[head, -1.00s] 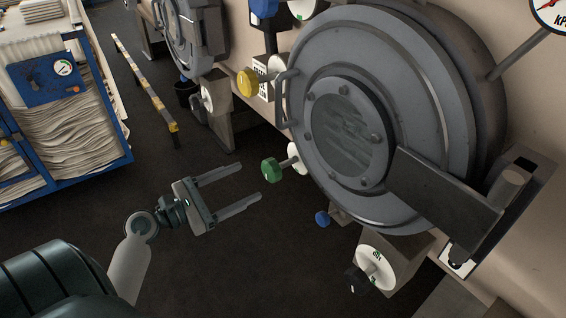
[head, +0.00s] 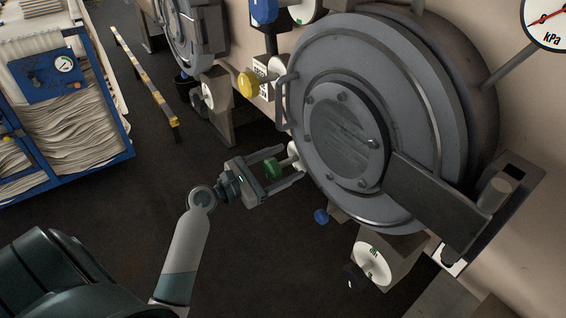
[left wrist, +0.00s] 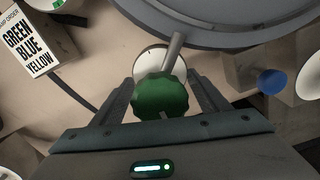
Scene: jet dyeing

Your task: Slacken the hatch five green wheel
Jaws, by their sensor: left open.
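The green wheel (head: 273,169) sits on a short stem with a pale round plate, at the lower left of the big round grey hatch (head: 345,130). My left gripper (head: 290,164) is open, with one finger on each side of the green wheel. In the left wrist view the green wheel (left wrist: 160,97) lies between the two open fingers, with its stem and pale disc behind it. I cannot tell whether either finger touches it. My right gripper is not in view.
A yellow knob (head: 248,83) is above the green wheel, and a small blue knob (head: 321,216) is below right. A white dial with a black knob (head: 354,277) is lower right. A label reading green, blue, yellow (left wrist: 32,45) is at left. A blue cart (head: 128,143) stands at far left.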

